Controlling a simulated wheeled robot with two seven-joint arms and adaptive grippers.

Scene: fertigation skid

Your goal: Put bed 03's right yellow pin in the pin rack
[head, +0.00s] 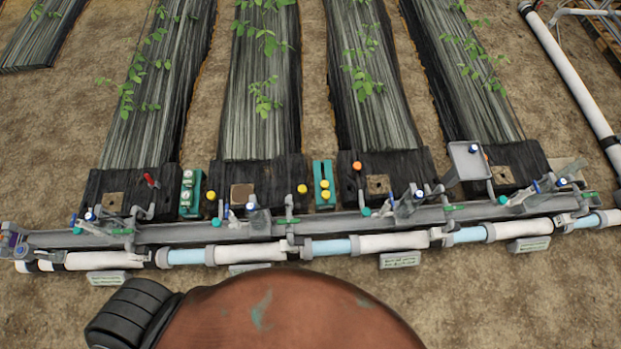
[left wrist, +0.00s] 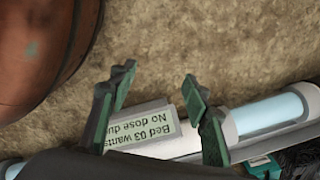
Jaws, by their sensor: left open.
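The second bed from the left (head: 230,172) looks like bed 03. A yellow pin (head: 302,189) stands at its right side and another yellow pin (head: 211,196) at its left. To the right, a teal block with yellow knobs in it (head: 316,170) looks like the pin rack. A second teal block (head: 197,176) with pale green tops stands left of the bed. In the left wrist view my left gripper (left wrist: 160,92) is open and empty, over a label (left wrist: 140,129) reading "Bed 03". No gripper shows in the head view.
A grey rail (head: 170,234) with valves and a white and blue pipe (head: 255,252) run across the bed fronts. A grey tray on a post (head: 467,160) rises at the right. Bare soil lies in front.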

